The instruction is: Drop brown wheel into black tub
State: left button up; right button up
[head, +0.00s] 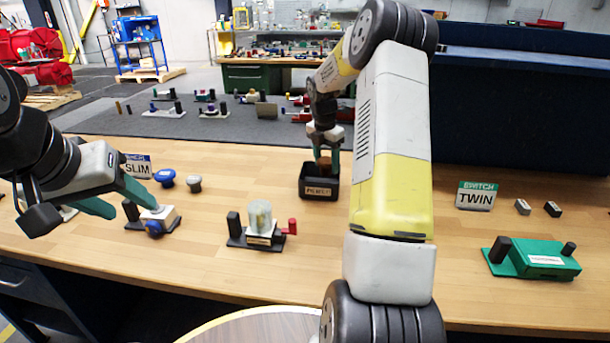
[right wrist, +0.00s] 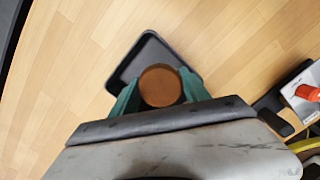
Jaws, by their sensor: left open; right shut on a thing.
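The brown wheel (right wrist: 160,86) is between the fingers of my right gripper (right wrist: 158,92), which is shut on it. In the head view the wheel (head: 323,163) shows just above the black tub (head: 319,190), with my right gripper (head: 326,155) pointing down over it. In the right wrist view the tub (right wrist: 125,75) lies below the wheel, which covers part of its inside. I cannot tell whether the wheel's lower edge is inside the rim. My left gripper (head: 122,200) is open over the left of the table, near a small device with a blue knob (head: 154,229).
A device with a clear cover and red handle (head: 262,226) stands in front of the tub. A blue knob (head: 165,178) and a grey knob (head: 194,184) lie to the left. A green switch unit (head: 535,258) and TWIN sign (head: 476,195) are at right.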

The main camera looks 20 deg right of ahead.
jog(key=shift+f, duration=0.85)
jog(key=o, duration=1.7)
jog(key=r, duration=0.5)
jog(key=a+r, duration=0.1)
jog(key=r, duration=0.1)
jog(key=shift+s+r, duration=0.2)
jog(key=shift+r, duration=0.2)
